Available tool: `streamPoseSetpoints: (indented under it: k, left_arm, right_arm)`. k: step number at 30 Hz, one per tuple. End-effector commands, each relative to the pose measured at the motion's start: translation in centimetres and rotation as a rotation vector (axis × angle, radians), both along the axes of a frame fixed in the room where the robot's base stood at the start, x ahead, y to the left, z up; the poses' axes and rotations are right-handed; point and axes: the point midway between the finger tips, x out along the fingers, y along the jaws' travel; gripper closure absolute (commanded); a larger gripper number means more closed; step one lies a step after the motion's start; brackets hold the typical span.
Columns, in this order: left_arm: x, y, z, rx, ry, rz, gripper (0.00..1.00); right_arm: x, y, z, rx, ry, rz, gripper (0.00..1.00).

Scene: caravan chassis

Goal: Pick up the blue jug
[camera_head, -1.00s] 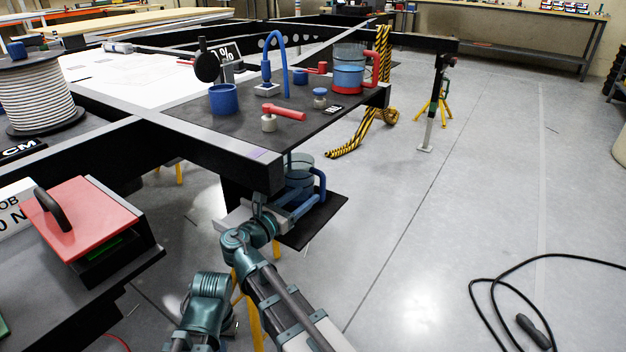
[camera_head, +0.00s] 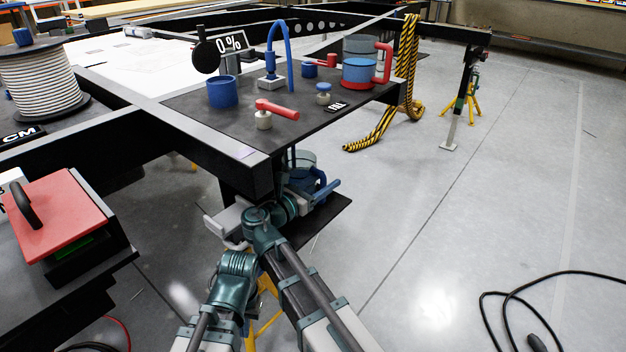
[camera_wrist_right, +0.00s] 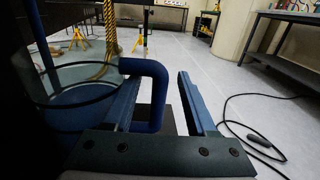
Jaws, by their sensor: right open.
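The blue jug (camera_head: 303,178) stands on a dark low shelf under the black frame's corner; the frame and my right arm hide part of it. In the right wrist view the jug (camera_wrist_right: 75,105) has a clear wall, blue lower part and blue looped handle (camera_wrist_right: 158,100). My right gripper (camera_head: 325,190) is at the handle side. In the wrist view its open jaws (camera_wrist_right: 160,82) straddle the handle's upright bar, one finger on the jug side, one outside. Contact cannot be told.
Above is a dark worktop (camera_head: 215,120) with a blue cup (camera_head: 222,92), red-handled jug (camera_head: 360,72) and red-handled valve (camera_head: 275,108). Yellow-black rope (camera_head: 406,75) hangs right. A red-lidded box (camera_head: 60,215) is left.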

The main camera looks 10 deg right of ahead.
Motion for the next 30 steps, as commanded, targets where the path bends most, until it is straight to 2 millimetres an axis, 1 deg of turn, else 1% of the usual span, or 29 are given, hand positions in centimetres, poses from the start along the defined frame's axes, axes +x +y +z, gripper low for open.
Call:
streamPoseSetpoints:
  k: [3,4,13,30]
  left_arm:
    - [-0.03,0.03,0.0,0.0,0.0,0.0,1.0]
    - [-0.03,0.03,0.0,0.0,0.0,0.0,1.0]
    - [-0.03,0.02,0.0,0.0,0.0,0.0,1.0]
    - [-0.02,0.02,0.0,0.0,0.0,0.0,1.0]
  right_arm:
    - [-0.02,0.01,0.0,0.0,0.0,0.0,0.43]
    - [-0.03,0.01,0.0,0.0,0.0,0.0,0.45]
    - [-0.02,-0.02,0.0,0.0,0.0,0.0,0.99]
    - [-0.01,-0.03,0.0,0.0,0.0,0.0,1.0]
